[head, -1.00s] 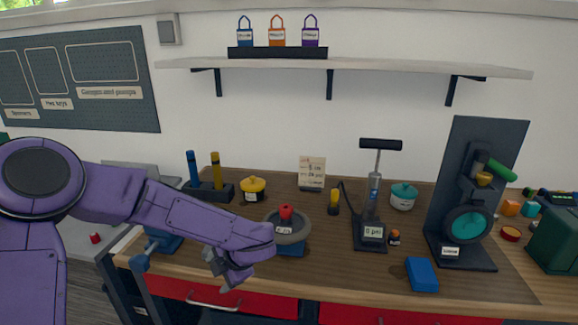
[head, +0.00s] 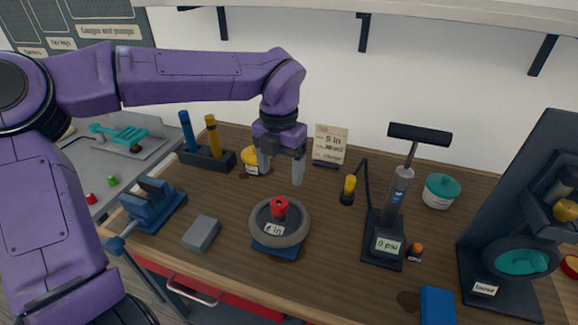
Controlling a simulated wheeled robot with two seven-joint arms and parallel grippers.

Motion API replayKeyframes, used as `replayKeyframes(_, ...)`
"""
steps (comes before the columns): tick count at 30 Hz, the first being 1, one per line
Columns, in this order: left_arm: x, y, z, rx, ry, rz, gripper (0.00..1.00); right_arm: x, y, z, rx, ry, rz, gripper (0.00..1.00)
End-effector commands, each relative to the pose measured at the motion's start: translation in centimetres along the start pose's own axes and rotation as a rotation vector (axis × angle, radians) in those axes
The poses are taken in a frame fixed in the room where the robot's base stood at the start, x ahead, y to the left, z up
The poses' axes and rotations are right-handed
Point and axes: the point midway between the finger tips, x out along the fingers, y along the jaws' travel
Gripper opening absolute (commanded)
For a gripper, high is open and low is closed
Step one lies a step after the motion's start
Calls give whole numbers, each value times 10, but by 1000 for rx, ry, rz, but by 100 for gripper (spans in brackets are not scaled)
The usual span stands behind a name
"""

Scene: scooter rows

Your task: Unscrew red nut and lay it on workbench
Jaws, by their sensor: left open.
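The red nut (head: 279,205) sits at the centre of a grey wheel (head: 299,232) labelled "6 in", which rests on a blue stand (head: 278,251) on the wooden workbench (head: 330,262). My left gripper (head: 281,175) is open and empty. Its fingers point down, and in the picture they are just above the nut, apart from it. The gripper partly covers a yellow pot (head: 252,158) behind it. My right gripper is not in view.
A blue vise (head: 155,202) and a grey block (head: 201,234) lie left of the wheel. A pump with a gauge (head: 388,243) stands to the right. A card (head: 330,144) and a teal-lidded tub (head: 441,190) are farther back. Bare bench lies in front of the wheel.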

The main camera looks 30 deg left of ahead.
Motion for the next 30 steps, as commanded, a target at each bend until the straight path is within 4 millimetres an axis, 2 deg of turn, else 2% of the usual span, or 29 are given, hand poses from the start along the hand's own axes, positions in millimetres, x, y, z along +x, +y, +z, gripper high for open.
replayKeyframes(12, 82, 0, 0, 1, 5, 3, 74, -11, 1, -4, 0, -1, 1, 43)
replayKeyframes(17, 96, 0, 0, 1, 3, 2, 74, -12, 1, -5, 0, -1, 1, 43)
replayKeyframes(24, 98, 0, 1, 1, 1, 2, 74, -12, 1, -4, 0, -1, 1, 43)
replayKeyframes(25, 98, 0, 1, 1, 1, 3, 71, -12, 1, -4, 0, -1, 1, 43)
replayKeyframes(30, 98, 0, 1, 1, 1, 3, 15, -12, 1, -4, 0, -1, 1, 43)
